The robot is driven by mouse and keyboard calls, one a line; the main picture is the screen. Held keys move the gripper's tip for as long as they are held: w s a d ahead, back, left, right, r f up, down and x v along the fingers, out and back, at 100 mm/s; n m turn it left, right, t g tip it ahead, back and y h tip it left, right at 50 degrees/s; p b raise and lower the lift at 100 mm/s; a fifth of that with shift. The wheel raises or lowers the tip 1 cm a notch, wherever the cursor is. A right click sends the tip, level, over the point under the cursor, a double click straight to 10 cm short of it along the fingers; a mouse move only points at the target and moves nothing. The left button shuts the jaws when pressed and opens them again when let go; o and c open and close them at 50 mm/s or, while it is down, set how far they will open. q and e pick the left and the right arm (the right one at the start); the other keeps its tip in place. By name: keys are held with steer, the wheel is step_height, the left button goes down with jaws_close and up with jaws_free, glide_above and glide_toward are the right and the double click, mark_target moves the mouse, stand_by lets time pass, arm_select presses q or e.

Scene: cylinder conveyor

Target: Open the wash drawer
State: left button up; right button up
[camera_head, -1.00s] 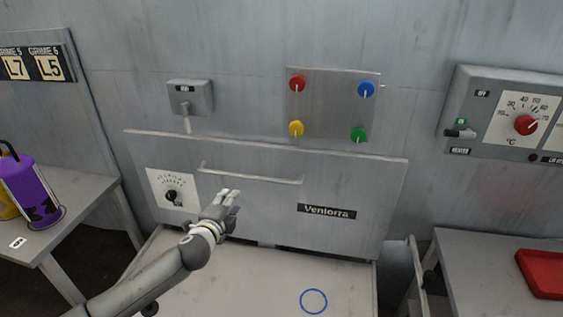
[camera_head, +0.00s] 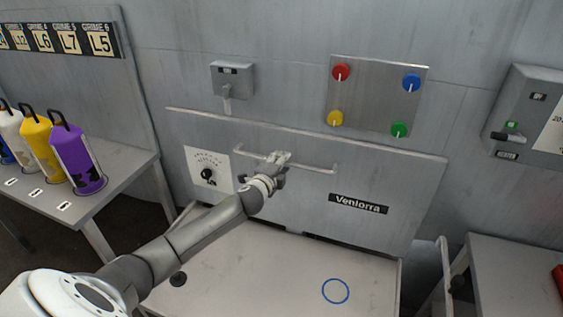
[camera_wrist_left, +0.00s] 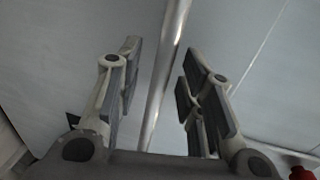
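The wash drawer front (camera_head: 400,175) is a wide grey panel with a "Veniorra" label, standing upright behind a pale worktop. Its handle (camera_head: 315,168) is a thin horizontal bar near the top of the panel. My left gripper (camera_head: 276,160) is at the left half of the handle. In the left wrist view the handle bar (camera_wrist_left: 165,75) runs between the fingers of the open left gripper (camera_wrist_left: 160,90), with gaps on both sides. The fingers do not appear closed on it. My right gripper is not in view.
A dial (camera_head: 208,175) sits on the panel left of the handle. Above are a switch box (camera_head: 232,78) and a plate (camera_head: 375,95) with coloured knobs. Several bottles stand on the left table (camera_head: 120,170).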

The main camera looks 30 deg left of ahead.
arm_select(q)
steer(key=shift+w+a+f, duration=0.1)
steer(key=shift+w, duration=0.45)
jaws_close()
